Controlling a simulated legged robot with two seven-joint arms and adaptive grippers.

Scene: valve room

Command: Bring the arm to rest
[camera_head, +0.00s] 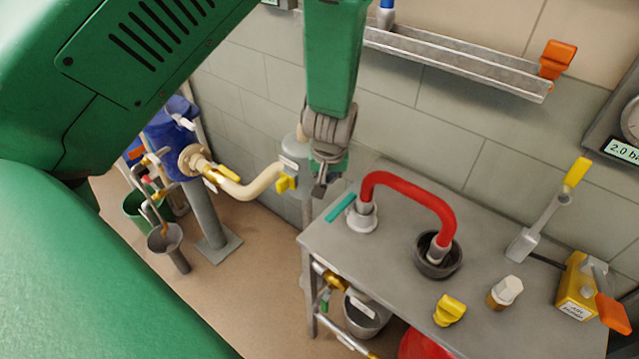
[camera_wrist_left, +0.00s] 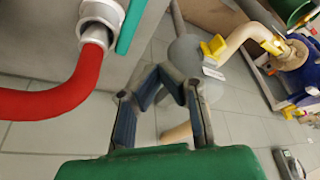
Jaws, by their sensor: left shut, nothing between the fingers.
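My left arm comes in green from the upper left and its forearm hangs down at the top middle of the head view. My left gripper (camera_head: 321,184) is at its lower end, pointing down, shut and empty, just beyond the left back corner of the grey bench (camera_head: 390,262). In the wrist view the fingers of the gripper (camera_wrist_left: 168,78) angle together with nothing held. The red hose (camera_head: 415,188) and the teal bar (camera_head: 340,207) are to its right in the head view, apart from it. My right gripper is not in view.
A cream pipe (camera_head: 250,188) with yellow handles runs close left of the gripper, by a grey vessel (camera_head: 296,150). A metal wall tray (camera_head: 460,62) is at upper right. A yellow knob (camera_head: 449,310) and yellow box (camera_head: 577,288) stand on the bench. Floor shows at left.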

